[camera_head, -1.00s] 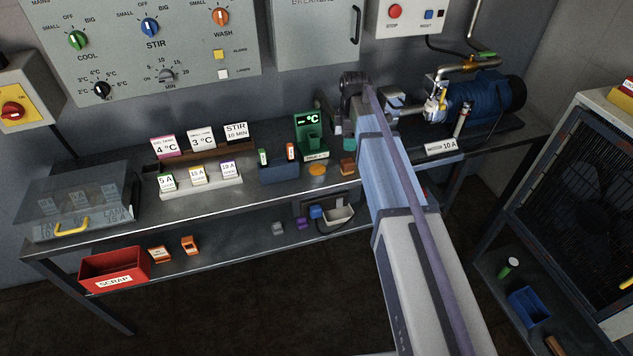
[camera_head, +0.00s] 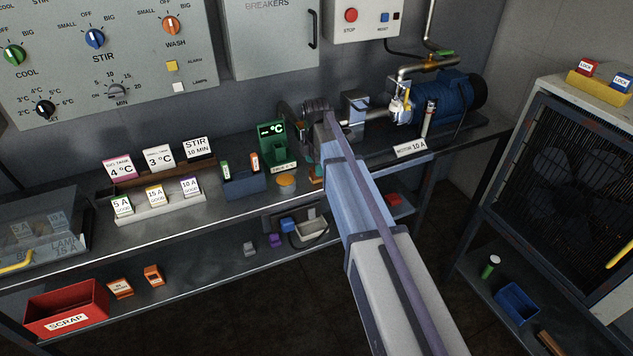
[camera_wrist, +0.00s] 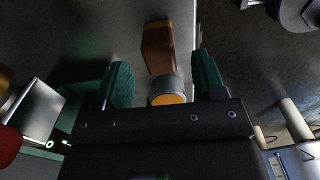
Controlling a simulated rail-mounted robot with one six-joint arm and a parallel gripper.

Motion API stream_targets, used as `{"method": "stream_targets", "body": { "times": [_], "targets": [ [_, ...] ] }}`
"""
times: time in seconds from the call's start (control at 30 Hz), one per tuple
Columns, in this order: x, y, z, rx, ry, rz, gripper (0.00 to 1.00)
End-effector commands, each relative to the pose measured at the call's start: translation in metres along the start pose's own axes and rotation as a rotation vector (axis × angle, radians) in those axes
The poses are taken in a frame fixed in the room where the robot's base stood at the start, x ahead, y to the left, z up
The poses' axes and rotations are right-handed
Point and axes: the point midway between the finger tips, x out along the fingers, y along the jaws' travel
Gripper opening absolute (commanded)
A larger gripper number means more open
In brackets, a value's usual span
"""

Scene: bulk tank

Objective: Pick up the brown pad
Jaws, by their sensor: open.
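In the wrist view a brown block (camera_wrist: 157,47), which looks like the brown pad, lies on the grey bench top just ahead of my gripper (camera_wrist: 160,62). The two green fingers stand apart on either side of the line to it, with nothing held between them. A round grey piece with an orange face (camera_wrist: 168,91) shows between the fingers, nearer the palm. In the head view my arm hides most of this spot; a sliver of the brown block (camera_head: 317,170) shows beside it. Another brown piece (camera_head: 550,342) lies on the lower right shelf.
A green °C device (camera_head: 278,143), a blue holder (camera_head: 244,184) and an orange disc (camera_head: 287,180) stand close to the left. A blue motor (camera_head: 445,103) with pipework is at the right. A red scrap bin (camera_head: 66,308) sits on the lower shelf.

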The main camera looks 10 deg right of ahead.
Motion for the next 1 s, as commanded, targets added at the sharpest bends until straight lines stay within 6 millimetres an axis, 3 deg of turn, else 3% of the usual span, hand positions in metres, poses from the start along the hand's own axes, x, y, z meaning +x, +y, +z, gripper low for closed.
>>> {"method": "stream_targets", "body": {
  "times": [0.03, 0.1, 0.37, 0.9, 1.0],
  "targets": [
    [0.022, 0.0, 0.001, 0.0, 0.0, 0.0, 0.64],
    [0.032, 0.0, 0.001, 0.0, 0.0, 0.0, 0.64],
    [0.029, 0.0, 0.0, 0.0, 0.0, 0.0, 0.63],
    [0.029, 0.0, 0.0, 0.0, 0.0, 0.0, 0.11],
    [0.029, 0.0, 0.0, 0.0, 0.0, 0.0, 0.07]
  ]
}}
